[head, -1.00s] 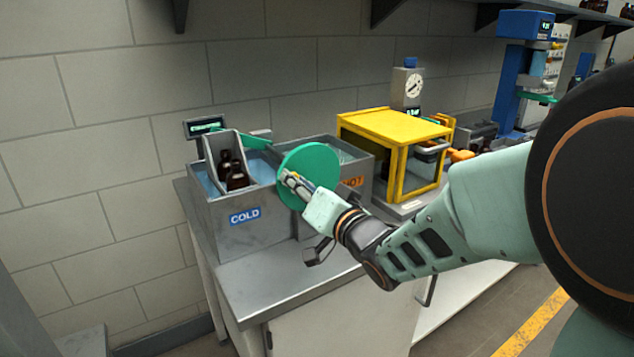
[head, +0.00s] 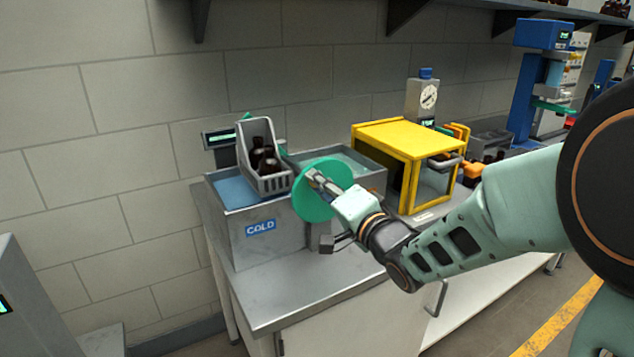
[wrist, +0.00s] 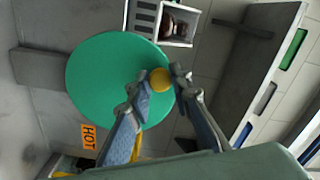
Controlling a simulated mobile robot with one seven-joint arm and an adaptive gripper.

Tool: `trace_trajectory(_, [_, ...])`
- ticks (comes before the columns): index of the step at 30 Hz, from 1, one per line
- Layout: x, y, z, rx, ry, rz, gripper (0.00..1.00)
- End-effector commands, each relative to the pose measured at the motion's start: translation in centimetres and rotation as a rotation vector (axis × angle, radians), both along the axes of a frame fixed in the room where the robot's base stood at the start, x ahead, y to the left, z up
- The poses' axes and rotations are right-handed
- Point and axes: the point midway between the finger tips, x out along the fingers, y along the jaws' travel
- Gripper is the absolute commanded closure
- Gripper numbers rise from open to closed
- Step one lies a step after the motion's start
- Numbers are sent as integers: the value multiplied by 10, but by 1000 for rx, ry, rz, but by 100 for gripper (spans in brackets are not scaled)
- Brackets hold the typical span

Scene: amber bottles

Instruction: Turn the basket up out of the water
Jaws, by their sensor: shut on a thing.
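The grey basket (head: 272,184) holds dark amber bottles (head: 264,160). It is tilted and sits above the blue water (head: 236,192) of the COLD tank (head: 268,240), at the tank's right side. Its slotted wall also shows at the top of the wrist view (wrist: 177,38). A green disc wheel (head: 312,205) stands to the right of the basket. The wheel hides part of the tanks in the head view.
The HOT tank (head: 368,171) stands behind the wheel. A small display (head: 218,138) is at the back left. The steel bench front (head: 290,290) is clear.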

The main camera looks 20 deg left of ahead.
Motion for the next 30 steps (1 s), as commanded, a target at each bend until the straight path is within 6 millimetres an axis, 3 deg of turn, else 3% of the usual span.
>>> trace_trajectory(1, [4, -3, 8, 22, 11, -6, 100])
trace_trajectory(6, [8, -6, 12, 77, 75, -5, 100])
trace_trajectory(30, [26, -21, 20, 330, 369, -4, 100])
